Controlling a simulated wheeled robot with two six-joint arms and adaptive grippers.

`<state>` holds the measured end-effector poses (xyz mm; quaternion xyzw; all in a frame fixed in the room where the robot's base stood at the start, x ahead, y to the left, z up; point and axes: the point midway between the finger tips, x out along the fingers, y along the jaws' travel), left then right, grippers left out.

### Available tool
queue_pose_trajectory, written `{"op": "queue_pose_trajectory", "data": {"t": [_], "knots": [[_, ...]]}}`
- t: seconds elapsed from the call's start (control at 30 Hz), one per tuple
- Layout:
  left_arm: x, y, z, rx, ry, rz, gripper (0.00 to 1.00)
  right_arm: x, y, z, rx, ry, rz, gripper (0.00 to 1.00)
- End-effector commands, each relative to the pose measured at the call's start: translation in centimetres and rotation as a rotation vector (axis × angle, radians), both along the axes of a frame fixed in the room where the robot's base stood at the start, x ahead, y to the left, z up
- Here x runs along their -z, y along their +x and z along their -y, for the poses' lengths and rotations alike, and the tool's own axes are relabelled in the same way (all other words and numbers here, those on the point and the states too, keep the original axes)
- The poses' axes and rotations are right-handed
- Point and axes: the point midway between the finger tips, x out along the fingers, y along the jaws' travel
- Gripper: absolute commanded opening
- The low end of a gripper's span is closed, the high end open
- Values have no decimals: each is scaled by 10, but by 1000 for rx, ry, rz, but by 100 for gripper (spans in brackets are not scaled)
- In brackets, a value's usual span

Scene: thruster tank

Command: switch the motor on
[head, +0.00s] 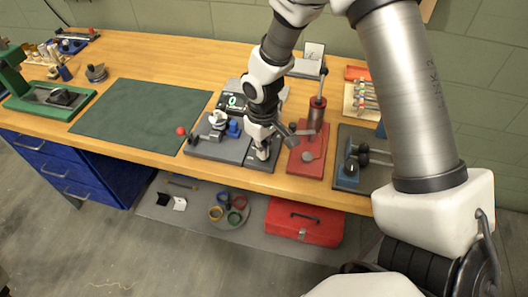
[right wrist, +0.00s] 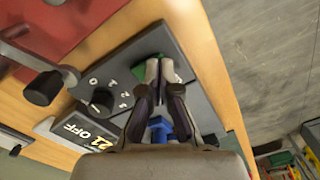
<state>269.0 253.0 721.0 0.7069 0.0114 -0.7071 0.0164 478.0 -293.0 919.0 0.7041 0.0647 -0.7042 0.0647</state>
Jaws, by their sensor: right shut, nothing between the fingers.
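In the right wrist view, a dark control panel (right wrist: 160,42) carries a green button (right wrist: 139,72), a round knob (right wrist: 102,103) with numerals around it, and a display (right wrist: 84,128) reading OFF. My right gripper (right wrist: 165,70) is shut and empty, its fingertips over the green button and hiding part of it. I cannot tell whether they touch it. In the head view my right gripper (head: 262,154) points down at the panel (head: 264,166) near the bench's front edge. My left gripper is not in view.
A red press (head: 307,160) stands close on the right. A green mat (head: 140,115) is clear.

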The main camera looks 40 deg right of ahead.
Motion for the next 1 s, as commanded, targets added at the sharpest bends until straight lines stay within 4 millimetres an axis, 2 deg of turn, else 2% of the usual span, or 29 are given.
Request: {"op": "queue_pose_trajectory", "data": {"t": [0.23, 0.37, 1.0], "knots": [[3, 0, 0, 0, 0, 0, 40, 4, 0, 0, 0, 0, 0, 0], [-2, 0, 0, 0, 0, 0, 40, 0, 0, 0, 0, 0, 0, 0], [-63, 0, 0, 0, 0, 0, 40, -63, 0, 0, 0, 0, 0, 0]]}}
